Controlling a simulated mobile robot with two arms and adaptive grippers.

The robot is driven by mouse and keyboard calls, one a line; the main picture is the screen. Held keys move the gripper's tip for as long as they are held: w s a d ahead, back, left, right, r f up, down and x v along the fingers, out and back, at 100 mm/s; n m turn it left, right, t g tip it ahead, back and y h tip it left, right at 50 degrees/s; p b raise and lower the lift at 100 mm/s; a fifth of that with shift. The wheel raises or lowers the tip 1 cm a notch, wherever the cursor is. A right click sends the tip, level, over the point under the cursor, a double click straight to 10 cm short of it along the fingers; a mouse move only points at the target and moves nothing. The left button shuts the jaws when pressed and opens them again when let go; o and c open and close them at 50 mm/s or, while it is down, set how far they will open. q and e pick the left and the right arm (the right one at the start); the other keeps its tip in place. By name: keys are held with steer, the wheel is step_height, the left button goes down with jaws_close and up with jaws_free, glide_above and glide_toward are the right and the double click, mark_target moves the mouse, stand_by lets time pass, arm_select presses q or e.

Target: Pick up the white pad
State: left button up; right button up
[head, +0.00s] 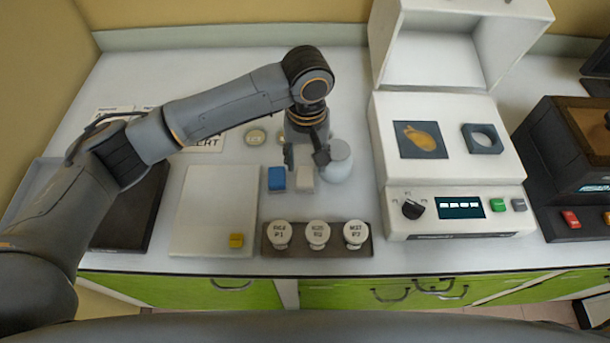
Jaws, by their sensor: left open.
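The white pad (305,181) is a small whitish block on the white bench, just right of a blue pad (277,178). My left gripper (305,158) points down over the white pad with its fingers apart and nothing visible between them. In the picture the fingertips lie just behind and above the pad; I cannot tell the exact height gap. A round white jar (338,166) stands close to the right finger. My right gripper is not in view.
A yellow pad (236,240) lies on a pale board (190,235). A dark rack (267,251) at the front edge holds three white-capped bottles. A white instrument (460,190) with its lid open stands at right, with a dark device (570,150) beyond.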

mark_target(305, 179)
arm_select(q)
steer(key=shift+w+f, duration=0.1)
steer(key=shift+f, duration=0.55)
steer(key=f, duration=0.1)
steer(key=f+p, duration=0.1)
steer(key=f, duration=0.2)
steer(key=shift+a+f, duration=0.15)
steer(key=shift+a, duration=0.1)
steer(key=shift+f, duration=0.3)
steer(key=c, duration=0.8)
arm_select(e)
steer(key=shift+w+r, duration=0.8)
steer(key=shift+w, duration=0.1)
